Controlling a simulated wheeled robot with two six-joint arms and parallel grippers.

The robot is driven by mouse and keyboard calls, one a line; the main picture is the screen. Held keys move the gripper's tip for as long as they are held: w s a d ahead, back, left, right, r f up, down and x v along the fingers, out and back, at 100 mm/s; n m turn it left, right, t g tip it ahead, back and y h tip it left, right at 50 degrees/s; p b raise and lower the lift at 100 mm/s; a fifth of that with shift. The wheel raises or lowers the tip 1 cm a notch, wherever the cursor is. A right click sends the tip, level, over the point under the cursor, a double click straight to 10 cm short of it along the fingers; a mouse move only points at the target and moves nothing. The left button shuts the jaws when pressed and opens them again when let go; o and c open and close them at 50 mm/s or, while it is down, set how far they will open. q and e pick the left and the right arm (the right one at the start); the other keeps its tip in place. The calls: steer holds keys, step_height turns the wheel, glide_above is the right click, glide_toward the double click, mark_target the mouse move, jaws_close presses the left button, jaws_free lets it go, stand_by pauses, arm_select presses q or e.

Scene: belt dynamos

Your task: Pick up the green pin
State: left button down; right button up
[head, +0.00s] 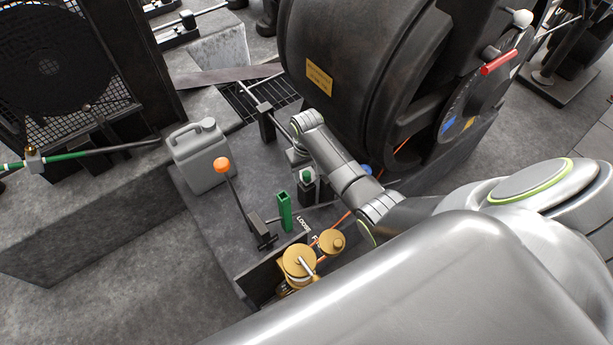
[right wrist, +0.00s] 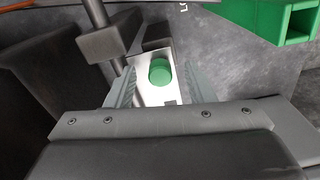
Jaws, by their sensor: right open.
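The green pin (head: 306,174) stands in a small dark block with a pale top plate, in the middle of the head view. In the right wrist view its round green top (right wrist: 160,71) shows between the two fingers. My right gripper (head: 298,158) hangs just behind the pin in the head view. Its fingers (right wrist: 162,88) are open, one on each side of the pin's line of sight. I cannot tell how far the tips are from the pin. A green square tube (head: 284,212) stands nearer the front. My left gripper is not in view.
An orange-knobbed lever (head: 222,165) and a grey jerrycan (head: 199,157) stand to the left. Brass pulleys (head: 299,261) with an orange belt sit at the front. A large dark drum (head: 350,60) rises behind. A dark post (right wrist: 103,42) stands close left of the fingers.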

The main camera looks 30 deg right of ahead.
mark_target(306, 174)
jaws_close()
steer(key=shift+r, duration=0.15)
stand_by(0.4)
